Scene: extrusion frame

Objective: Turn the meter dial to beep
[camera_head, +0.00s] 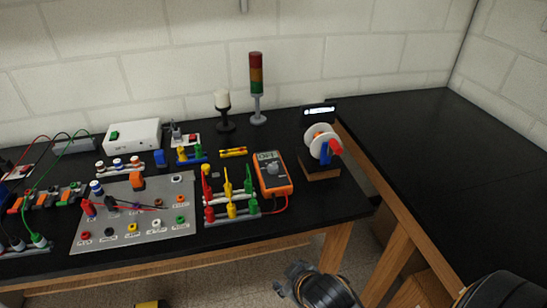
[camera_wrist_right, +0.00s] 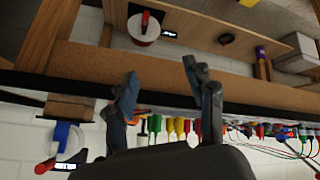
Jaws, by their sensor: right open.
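The orange meter (camera_head: 288,188) lies on the black bench top in the head view, right of the coloured probes. Its grey dial (camera_head: 272,169) is in the middle of its face. The small display (camera_head: 267,156) above the dial seems to read OFF. In the right wrist view my right gripper (camera_wrist_right: 160,72) has its two dark fingers spread with nothing between them. That view looks upside down, and I cannot make out the meter in it. In the head view a dark part of my arm shows below the bench's front edge, apart from the meter. My left gripper is not in view.
A rack of coloured probes (camera_head: 230,211) stands just left of the meter. A spool on a stand (camera_head: 321,147) is to its right. A grey jack panel (camera_head: 125,235), a white box (camera_head: 133,135) and a signal tower (camera_head: 257,90) are also there. The right bench (camera_head: 430,140) is mostly clear.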

